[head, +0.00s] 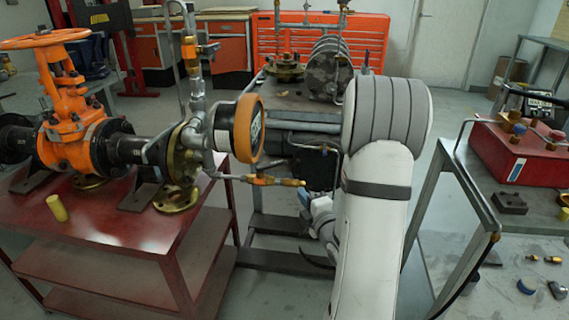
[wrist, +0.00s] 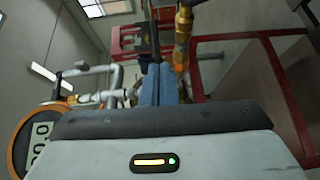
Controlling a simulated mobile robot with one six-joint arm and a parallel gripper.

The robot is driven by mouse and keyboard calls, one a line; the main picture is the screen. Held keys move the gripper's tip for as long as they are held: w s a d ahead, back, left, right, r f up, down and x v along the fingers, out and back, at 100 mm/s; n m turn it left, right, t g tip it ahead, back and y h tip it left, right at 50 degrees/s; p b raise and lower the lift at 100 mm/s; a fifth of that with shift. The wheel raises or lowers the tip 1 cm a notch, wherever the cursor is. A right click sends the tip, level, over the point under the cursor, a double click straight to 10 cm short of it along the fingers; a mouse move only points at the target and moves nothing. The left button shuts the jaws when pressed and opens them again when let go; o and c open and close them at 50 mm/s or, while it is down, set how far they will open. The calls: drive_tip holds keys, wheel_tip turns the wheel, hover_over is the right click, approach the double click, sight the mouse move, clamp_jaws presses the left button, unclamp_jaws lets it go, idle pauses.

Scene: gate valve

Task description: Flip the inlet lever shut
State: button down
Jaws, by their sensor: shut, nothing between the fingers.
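A small brass valve with an orange part (head: 262,180) ends a thin pipe below the round gauge; it fits the brass and orange fitting (wrist: 183,38) in the wrist view. Another orange fitting (head: 190,50) sits on the upright pipe above. No label shows which is the inlet lever, and I cannot tell a lever's angle. My gripper (head: 308,200) is partly hidden behind my white arm, right of and slightly below the small brass valve. In the wrist view its blue fingers (wrist: 163,75) are shut and empty, close below the fitting in the picture; contact is unclear.
The orange gate valve (head: 72,115) stands on a red cart (head: 120,228). A grey bench with a red box (head: 520,152) is at right.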

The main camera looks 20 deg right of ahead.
drive_tip(key=shift+s+r, duration=0.1)
drive_tip(key=shift+r, duration=0.1)
approach(271, 165)
drive_tip(key=w+d, duration=0.1)
drive_tip(key=w, duration=0.1)
drive_tip(key=w+d, duration=0.1)
drive_tip(key=w, duration=0.1)
drive_tip(key=w+d+f, duration=0.1)
drive_tip(key=w, duration=0.1)
drive_tip(key=shift+w+d, duration=0.2)
drive_tip(key=shift+w, duration=0.2)
